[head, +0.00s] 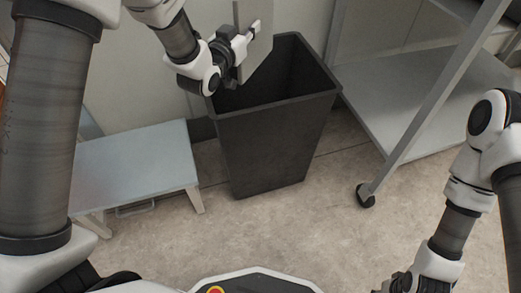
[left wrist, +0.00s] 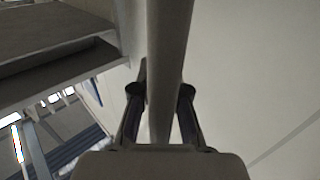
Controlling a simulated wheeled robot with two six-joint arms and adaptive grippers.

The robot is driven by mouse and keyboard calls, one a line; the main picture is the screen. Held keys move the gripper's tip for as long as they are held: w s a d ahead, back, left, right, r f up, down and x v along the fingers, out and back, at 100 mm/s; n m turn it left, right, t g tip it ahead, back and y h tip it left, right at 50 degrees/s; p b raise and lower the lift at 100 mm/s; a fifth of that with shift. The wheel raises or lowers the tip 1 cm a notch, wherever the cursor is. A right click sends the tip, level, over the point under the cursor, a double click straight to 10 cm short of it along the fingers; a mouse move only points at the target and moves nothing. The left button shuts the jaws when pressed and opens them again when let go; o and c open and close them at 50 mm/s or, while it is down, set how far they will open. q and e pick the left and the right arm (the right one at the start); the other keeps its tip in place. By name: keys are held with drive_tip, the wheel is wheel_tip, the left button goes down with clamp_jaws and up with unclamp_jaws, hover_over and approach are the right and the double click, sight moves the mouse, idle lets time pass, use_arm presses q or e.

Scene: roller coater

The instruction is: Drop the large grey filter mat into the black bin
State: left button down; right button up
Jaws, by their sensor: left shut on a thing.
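The large grey filter mat (head: 261,48) shows at the top of the head view as an upright, thin panel, cut off by the top edge. My left gripper (head: 246,42) is shut on it. In the left wrist view the mat (left wrist: 166,50) is seen edge-on as a grey strip between the two fingers (left wrist: 160,92). The black bin (head: 272,145) stands on the floor with its open top facing up. The mat hangs over the bin's back left part; its height above the rim is hard to judge. My right gripper (head: 398,284) is only partly in view at the bottom right.
A low grey step stool (head: 135,165) stands left of the bin. A grey wheeled rack (head: 420,105) stands to the right, its caster (head: 365,195) near the bin. The wall is close behind the bin. Floor in front is clear.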

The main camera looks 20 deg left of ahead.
sight(248, 12)
use_arm(q)
drive_tip(key=shift+f, duration=0.4)
use_arm(e)
drive_tip(key=shift+f, duration=0.7)
use_arm(q)
wheel_tip(248, 12, down, 5)
drive_tip(key=b, duration=0.4)
drive_tip(key=shift+f+b, duration=0.2)
drive_tip(key=shift+b, duration=0.2)
use_arm(e)
wheel_tip(248, 12, down, 4)
drive_tip(key=shift+f, duration=0.1)
use_arm(q)
drive_tip(key=shift+r, duration=0.1)
use_arm(e)
drive_tip(key=shift+w, duration=0.1)
use_arm(q)
drive_tip(key=c, duration=1.1)
unclamp_jaws()
wheel_tip(248, 12, up, 10)
